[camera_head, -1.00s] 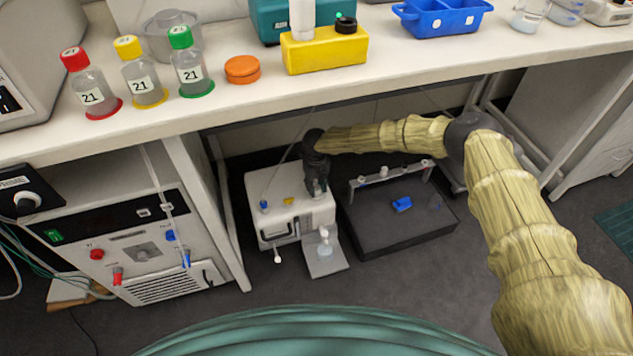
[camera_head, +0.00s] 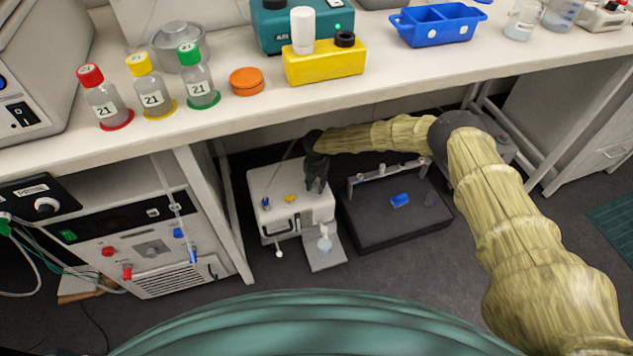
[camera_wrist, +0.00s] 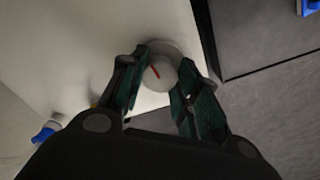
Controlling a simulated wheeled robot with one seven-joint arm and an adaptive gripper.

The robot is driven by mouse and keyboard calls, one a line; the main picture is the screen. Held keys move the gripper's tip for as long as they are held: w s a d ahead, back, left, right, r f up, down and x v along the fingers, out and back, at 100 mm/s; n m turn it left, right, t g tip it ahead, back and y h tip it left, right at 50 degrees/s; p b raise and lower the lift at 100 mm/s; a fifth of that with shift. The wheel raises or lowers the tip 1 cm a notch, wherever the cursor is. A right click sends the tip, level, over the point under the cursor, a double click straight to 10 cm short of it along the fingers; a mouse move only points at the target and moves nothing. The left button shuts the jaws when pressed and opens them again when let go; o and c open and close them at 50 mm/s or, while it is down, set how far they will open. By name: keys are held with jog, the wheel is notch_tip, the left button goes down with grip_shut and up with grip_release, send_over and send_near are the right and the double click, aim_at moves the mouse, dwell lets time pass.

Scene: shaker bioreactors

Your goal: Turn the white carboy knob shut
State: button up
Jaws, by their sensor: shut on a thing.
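The white carboy (camera_head: 262,183) stands on the floor under the bench, a boxy body with a small blue part and a yellow part on top. My gripper (camera_head: 317,188) reaches down over its right side in the head view. In the wrist view my gripper (camera_wrist: 162,85) is shut on the round white knob (camera_wrist: 160,73), with one finger on each side. The knob has a red line on its top, slanting from upper left to lower right. In the head view the knob is hidden by the gripper.
A black tray-like unit (camera_head: 397,232) with a blue piece stands right of the carboy. A small plate (camera_head: 325,256) with a clear vessel is at the carboy's front. The bench (camera_head: 270,116) is above, with a bench leg (camera_head: 215,210) to the left.

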jog(key=shift+m, duration=0.6)
jog(key=o, duration=1.1)
jog(key=shift+c, duration=0.2)
jog(key=shift+n, duration=0.3)
